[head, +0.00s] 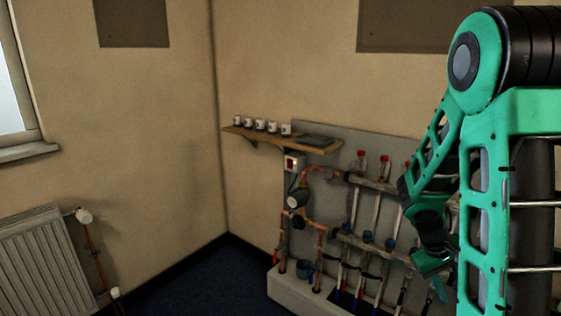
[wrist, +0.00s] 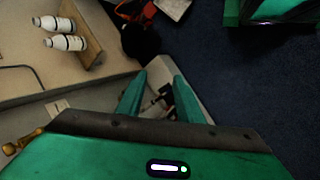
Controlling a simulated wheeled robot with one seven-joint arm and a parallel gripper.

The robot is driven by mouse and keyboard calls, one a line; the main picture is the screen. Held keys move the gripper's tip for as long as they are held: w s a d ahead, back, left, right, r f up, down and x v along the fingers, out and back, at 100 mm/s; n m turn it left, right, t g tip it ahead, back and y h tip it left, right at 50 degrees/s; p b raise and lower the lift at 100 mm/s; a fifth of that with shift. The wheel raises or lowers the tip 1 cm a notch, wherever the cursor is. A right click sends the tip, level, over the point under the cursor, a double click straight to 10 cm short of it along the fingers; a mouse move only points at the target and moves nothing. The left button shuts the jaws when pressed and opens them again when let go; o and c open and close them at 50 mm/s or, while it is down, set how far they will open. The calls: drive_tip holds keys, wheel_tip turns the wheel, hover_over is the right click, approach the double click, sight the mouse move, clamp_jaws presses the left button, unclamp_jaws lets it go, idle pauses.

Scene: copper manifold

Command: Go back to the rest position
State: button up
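My gripper shows in the wrist view (wrist: 160,90) with its two green fingers apart and nothing seen between them. The gap between the fingers looks onto a dark, cluttered spot further off. In the head view my green arm is folded at the right side, in front of the copper manifold (head: 345,235). My gripper's fingertips are hard to make out there. The arm hides the manifold's right part.
A wooden shelf (head: 283,139) with several white cups stands above the manifold's left end. A radiator (head: 42,262) is at the lower left under a window. Two white bottles (wrist: 63,43) lie in the wrist view's upper left. Blue floor (head: 205,280) is clear between radiator and manifold.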

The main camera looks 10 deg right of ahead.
drive_tip(key=s+a+r+m+t+y, duration=0.2)
drive_tip(key=s+a+r+m+y, duration=0.2)
drive_tip(key=s+a+r, duration=0.8)
drive_tip(key=s+a+y, duration=0.1)
drive_tip(key=s+a, duration=0.1)
drive_tip(key=a, duration=0.1)
drive_tip(key=shift+r+m, duration=0.2)
drive_tip(key=shift+m, duration=0.1)
